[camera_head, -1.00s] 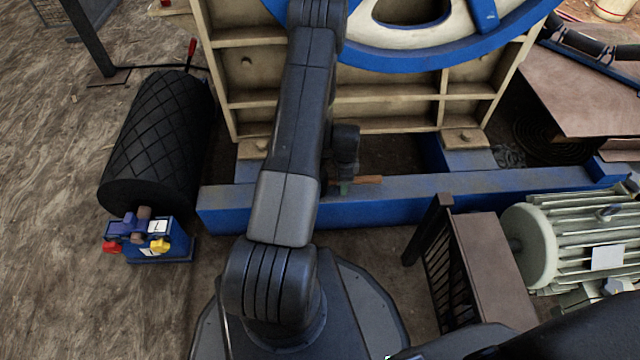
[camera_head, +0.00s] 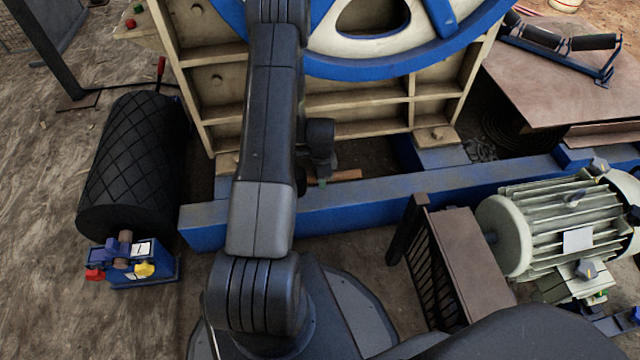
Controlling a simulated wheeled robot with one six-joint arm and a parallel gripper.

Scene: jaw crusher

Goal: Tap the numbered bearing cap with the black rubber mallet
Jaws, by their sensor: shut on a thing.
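My gripper (camera_head: 321,181) is small in the picture, low at the end of my arm and above the blue base beam of the crusher. It is shut on an orange-brown bar (camera_head: 346,175), which looks like the mallet's wooden handle and points to the right. The mallet's black head cannot be made out clearly; my dark arm covers that area. No numbered bearing cap can be made out. The blue-and-white flywheel (camera_head: 440,15) of the crusher is cut off by the top edge.
A black ribbed drum (camera_head: 135,160) lies at left behind a blue box (camera_head: 160,270) with red and yellow pieces. The blue beam (camera_head: 410,192) crosses the middle. A brown guard (camera_head: 470,265) and a pale motor (camera_head: 505,240) stand at right. Bare floor lies far left.

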